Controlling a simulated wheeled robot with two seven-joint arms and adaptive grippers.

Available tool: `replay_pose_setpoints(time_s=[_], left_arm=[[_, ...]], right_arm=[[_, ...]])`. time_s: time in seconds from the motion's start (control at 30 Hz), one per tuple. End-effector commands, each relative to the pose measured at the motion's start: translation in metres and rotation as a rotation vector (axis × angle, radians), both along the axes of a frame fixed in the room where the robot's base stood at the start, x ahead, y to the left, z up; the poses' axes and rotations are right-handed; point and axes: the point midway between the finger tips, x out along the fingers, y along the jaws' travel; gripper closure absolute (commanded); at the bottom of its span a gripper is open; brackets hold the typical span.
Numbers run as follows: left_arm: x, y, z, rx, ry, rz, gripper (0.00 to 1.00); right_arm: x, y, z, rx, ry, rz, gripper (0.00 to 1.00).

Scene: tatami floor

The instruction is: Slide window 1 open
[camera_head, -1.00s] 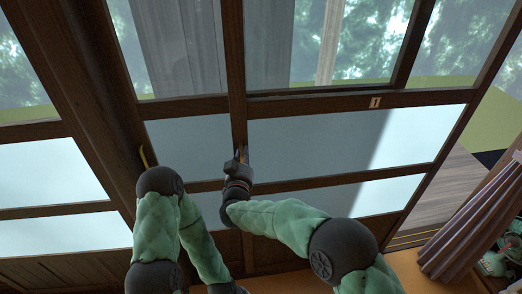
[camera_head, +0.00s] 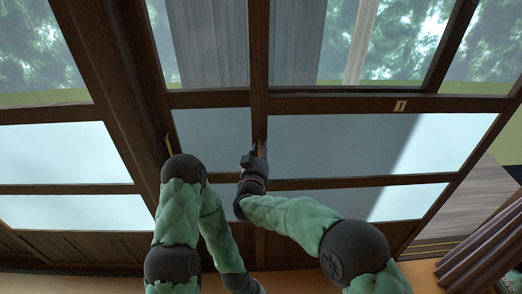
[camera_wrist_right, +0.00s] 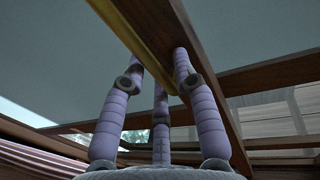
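Window 1 (camera_head: 330,142) is a wood-framed glass panel with a small "1" label (camera_head: 401,106) on its crossbar. Its left upright (camera_head: 260,70) has a thin yellow strip, which shows in the right wrist view (camera_wrist_right: 137,40). My right gripper (camera_head: 257,152) is at this upright. In the right wrist view its purple fingers (camera_wrist_right: 158,65) are spread, with the strip and upright running between or just behind the tips; firm contact cannot be told. My left arm folds down on the left; its dark wrist (camera_head: 240,282) is at the bottom edge and its fingers do not show.
A thick dark post (camera_head: 115,110) stands left of window 1, with another glazed panel (camera_head: 60,155) beyond it. Grey glass (camera_head: 212,135) fills the space between post and upright.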

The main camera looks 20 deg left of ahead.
Motion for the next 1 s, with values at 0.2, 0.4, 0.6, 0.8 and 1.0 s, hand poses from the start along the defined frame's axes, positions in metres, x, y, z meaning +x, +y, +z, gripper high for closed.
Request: replay_pose_setpoints(time_s=[0.2, 0.4, 0.6, 0.8, 1.0], left_arm=[[0.0, 0.0, 0.0, 0.0, 0.0, 0.0, 0.6], [0.0, 0.0, 0.0, 0.0, 0.0, 0.0, 0.6], [0.0, 0.0, 0.0, 0.0, 0.0, 0.0, 0.6], [0.0, 0.0, 0.0, 0.0, 0.0, 0.0, 0.6], [0.0, 0.0, 0.0, 0.0, 0.0, 0.0, 0.6]], right_arm=[[-0.025, -0.003, 0.001, 0.0, 0.0, 0.003, 0.71], [-0.065, -0.009, 0.0, -0.001, 0.001, 0.004, 0.71], [-0.098, -0.014, 0.0, -0.002, 0.0, 0.004, 0.71], [-0.115, -0.017, 0.0, 0.0, 0.001, 0.002, 0.71], [-0.118, -0.017, -0.001, 0.0, 0.001, 0.001, 0.71]])
